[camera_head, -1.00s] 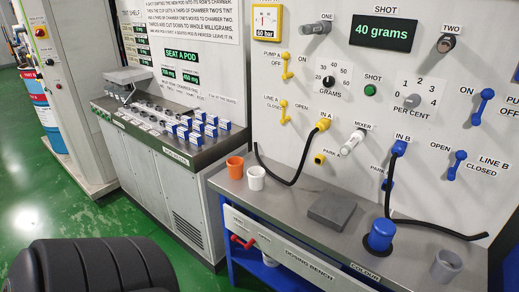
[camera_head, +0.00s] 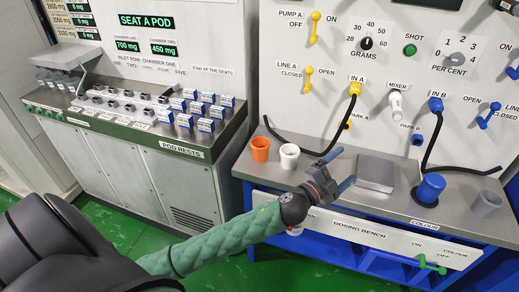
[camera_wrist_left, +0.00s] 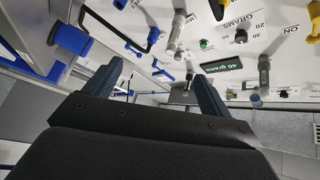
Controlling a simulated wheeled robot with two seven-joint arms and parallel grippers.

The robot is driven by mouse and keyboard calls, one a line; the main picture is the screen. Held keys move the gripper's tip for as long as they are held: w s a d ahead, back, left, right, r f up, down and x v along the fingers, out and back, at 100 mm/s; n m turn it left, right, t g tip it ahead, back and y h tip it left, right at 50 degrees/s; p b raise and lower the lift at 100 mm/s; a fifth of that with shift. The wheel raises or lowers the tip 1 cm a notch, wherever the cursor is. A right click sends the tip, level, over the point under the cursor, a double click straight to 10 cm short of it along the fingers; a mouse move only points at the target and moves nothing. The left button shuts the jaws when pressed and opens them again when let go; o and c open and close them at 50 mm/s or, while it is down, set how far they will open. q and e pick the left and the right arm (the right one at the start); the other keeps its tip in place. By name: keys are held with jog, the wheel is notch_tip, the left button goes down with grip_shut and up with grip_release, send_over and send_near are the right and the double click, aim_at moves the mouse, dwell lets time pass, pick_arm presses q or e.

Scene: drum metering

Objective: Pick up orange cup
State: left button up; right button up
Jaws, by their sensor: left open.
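The orange cup (camera_head: 260,149) stands upright at the left end of the dosing bench (camera_head: 330,160), next to a white cup (camera_head: 289,156) on its right. My left gripper (camera_head: 338,168) is open and empty, above the front of the bench, to the right of both cups and apart from them. In the left wrist view its two dark fingers (camera_wrist_left: 158,85) are spread with nothing between them. The orange cup does not show clearly in the left wrist view. My right gripper is not in view.
A grey block (camera_head: 376,172) lies right of my left gripper. A blue container (camera_head: 430,187) and a grey cup (camera_head: 486,203) stand farther right. Black hoses (camera_head: 300,150) hang behind the cups. The pod rests (camera_head: 180,152) stand left of the bench.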

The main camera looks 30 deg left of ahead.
pick_arm(q)
jog(key=w+d+r+m+g+h, duration=0.3)
jog(key=r+m+g+h, duration=0.4)
jog(key=m, duration=0.5)
jog(key=m+g+y+p, duration=0.3)
jog(key=m+g+y, duration=0.85)
jog(key=y, duration=0.25)
send_over(260, 150)
jog(key=w+a, duration=0.2)
jog(key=w, duration=0.1)
notch_tip(260, 150, down, 10)
jog(key=shift+a+f+n+g+p, duration=0.15)
jog(key=shift+f+n+g+p, duration=0.3)
jog(key=shift+f, duration=0.9)
jog(key=f+p, duration=0.2)
jog(key=f, duration=0.1)
jog(key=f+p, duration=0.1)
jog(key=shift+s+d+f, duration=0.2)
jog(key=shift+d+f, duration=0.05)
jog(key=shift+d, duration=0.05)
jog(key=shift+f, duration=0.35)
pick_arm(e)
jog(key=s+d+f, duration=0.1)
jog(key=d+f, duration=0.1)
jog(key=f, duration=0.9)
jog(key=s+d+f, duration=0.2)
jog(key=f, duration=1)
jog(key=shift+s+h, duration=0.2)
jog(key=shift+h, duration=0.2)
